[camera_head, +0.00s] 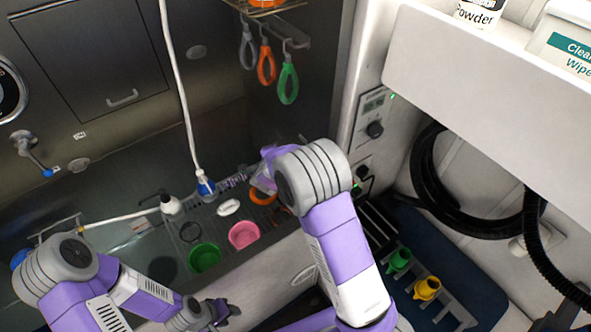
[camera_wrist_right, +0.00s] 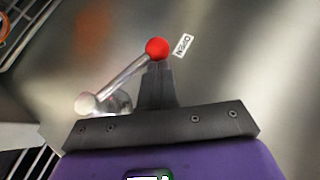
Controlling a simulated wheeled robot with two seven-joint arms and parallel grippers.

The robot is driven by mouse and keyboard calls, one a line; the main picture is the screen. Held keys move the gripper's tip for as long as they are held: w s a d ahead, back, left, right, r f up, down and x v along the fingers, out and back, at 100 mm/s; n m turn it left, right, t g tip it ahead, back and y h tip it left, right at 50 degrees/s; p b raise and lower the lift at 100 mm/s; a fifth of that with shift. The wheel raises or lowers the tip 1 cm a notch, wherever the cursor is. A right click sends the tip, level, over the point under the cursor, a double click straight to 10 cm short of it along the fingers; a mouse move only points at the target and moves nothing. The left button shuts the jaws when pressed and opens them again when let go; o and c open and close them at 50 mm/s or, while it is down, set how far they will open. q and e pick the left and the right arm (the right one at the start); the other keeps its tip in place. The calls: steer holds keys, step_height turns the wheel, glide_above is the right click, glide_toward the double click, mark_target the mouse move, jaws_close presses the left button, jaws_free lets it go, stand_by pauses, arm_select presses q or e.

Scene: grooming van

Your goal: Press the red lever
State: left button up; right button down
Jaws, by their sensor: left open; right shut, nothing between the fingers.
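The red lever shows in the right wrist view as a metal rod with a red ball knob (camera_wrist_right: 157,48). Its rod slants up to the right from a round metal pivot at lower left. An "OPEN" label (camera_wrist_right: 183,44) is on the steel wall right of the knob. My right gripper (camera_wrist_right: 157,66) is shut and empty, its fingertips overlapping the knob's lower edge in this view; I cannot tell whether they touch. In the head view I cannot make out the red lever or the right fingertips near my right arm. My left gripper (camera_head: 224,312) is open and empty at the bottom.
A blue-tipped lever (camera_head: 47,173) is on the steel wall at left. A hose with a blue nozzle (camera_head: 206,187) hangs over the tub. A green bowl (camera_head: 204,257) and a pink bowl (camera_head: 244,235) sit on a rack. Looped tools (camera_head: 288,84) hang at the back.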

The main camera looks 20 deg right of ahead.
steer(key=shift+a, duration=0.1)
steer(key=r, duration=0.1)
steer(key=r+p, duration=0.1)
steer(key=d+r+p, duration=0.1)
steer(key=shift+s+r, duration=0.3)
steer(key=shift+r, duration=0.05)
steer(key=s+a+r+p, duration=0.1)
steer(key=s+a+r, duration=0.3)
steer(key=r, duration=0.3)
steer(key=shift+s+a+r, duration=0.25)
steer(key=shift+a+r, duration=0.05)
steer(key=shift+r, duration=0.1)
